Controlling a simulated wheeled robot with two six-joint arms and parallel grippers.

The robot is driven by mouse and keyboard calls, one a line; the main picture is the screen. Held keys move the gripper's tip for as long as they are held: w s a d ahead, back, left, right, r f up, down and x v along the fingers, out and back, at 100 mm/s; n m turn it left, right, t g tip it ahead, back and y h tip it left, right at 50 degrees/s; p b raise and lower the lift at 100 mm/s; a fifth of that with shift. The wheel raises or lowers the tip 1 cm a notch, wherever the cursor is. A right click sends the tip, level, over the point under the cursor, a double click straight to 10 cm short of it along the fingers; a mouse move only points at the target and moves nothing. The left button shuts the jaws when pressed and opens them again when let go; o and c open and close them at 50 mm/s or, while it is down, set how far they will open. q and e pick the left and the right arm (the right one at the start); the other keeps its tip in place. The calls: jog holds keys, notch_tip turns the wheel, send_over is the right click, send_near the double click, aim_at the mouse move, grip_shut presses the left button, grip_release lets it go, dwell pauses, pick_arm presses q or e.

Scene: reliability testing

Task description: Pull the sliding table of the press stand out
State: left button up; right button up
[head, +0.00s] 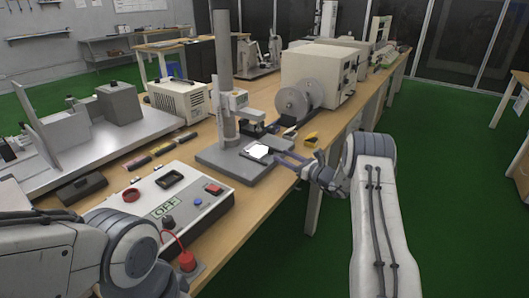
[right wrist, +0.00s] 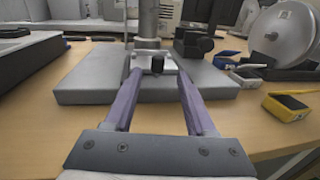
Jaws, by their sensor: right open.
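The press stand has a grey base plate (head: 215,158) and a tall grey column (head: 223,75) on the workbench. Its sliding table (head: 259,151), with a bright white top, lies low on the front right of the base. My right gripper (head: 282,158) reaches in from the right beside the sliding table. In the right wrist view, its purple fingers (right wrist: 158,78) are open, with a small black knob (right wrist: 157,64) between their tips. Whether the fingers touch the knob's sides cannot be told. My left arm shows at lower left; its gripper is not visible.
A control box (head: 165,205) marked OFF stands at the front left of the wooden bench. A yellow box (head: 311,139) and a machine with silver discs (head: 292,105) are behind my right gripper. Green floor lies free to the right of the bench.

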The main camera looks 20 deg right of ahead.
aim_at(269, 149)
jog(key=x, duration=1)
jog(key=shift+s, duration=0.1)
grip_shut()
dwell(1.1)
